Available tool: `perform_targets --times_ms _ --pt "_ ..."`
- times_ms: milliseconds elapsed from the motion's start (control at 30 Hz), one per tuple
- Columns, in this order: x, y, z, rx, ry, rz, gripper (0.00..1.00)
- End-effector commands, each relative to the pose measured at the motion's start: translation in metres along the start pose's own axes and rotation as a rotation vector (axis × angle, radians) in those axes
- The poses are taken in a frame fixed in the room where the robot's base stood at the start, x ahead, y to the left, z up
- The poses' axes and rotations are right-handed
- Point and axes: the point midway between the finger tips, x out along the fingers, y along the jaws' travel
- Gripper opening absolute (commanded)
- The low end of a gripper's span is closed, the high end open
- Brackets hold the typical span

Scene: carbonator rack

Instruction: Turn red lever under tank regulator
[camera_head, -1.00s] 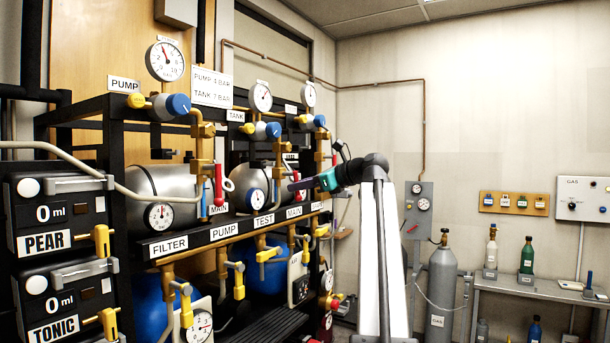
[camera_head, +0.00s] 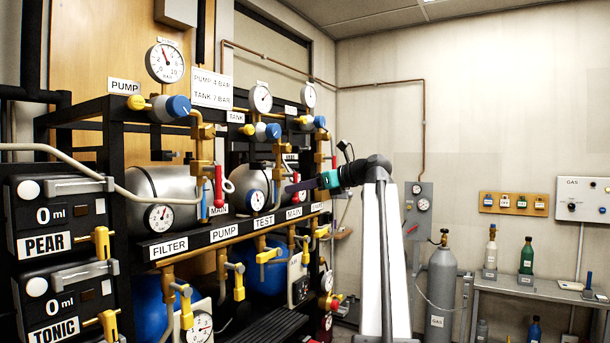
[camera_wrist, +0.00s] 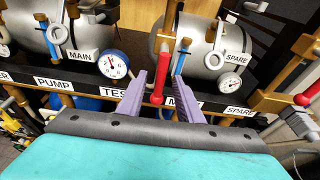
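The red lever (camera_wrist: 158,82) hangs down from a brass valve in the wrist view, with a round knob at its lower end. It shows between the two purple fingers of my gripper (camera_wrist: 161,80), with visible gaps on both sides. The fingers are apart and hold nothing; whether the lever lies fully within their reach I cannot tell. In the head view, my gripper (camera_head: 302,184) points left toward the brass pipe below the tank regulator (camera_head: 260,131), with its blue knob. There the lever is mostly hidden and hard to make out.
A blue-handled valve (camera_wrist: 181,60) is just right of the lever, beside a steel tank (camera_wrist: 213,45). A pressure gauge (camera_wrist: 113,64) is on the left. Another red lever (camera_head: 218,187) hangs under the pump regulator (camera_head: 171,107). The labelled shelf edge (camera_head: 195,242) runs below.

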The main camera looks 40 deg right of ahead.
Motion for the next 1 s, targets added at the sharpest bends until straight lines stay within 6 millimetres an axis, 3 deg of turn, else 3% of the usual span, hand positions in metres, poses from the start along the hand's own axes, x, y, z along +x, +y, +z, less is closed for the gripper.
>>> perform_targets --times_ms 1000 --pt "-0.051 0.000 -0.012 0.000 0.001 -0.001 0.33"
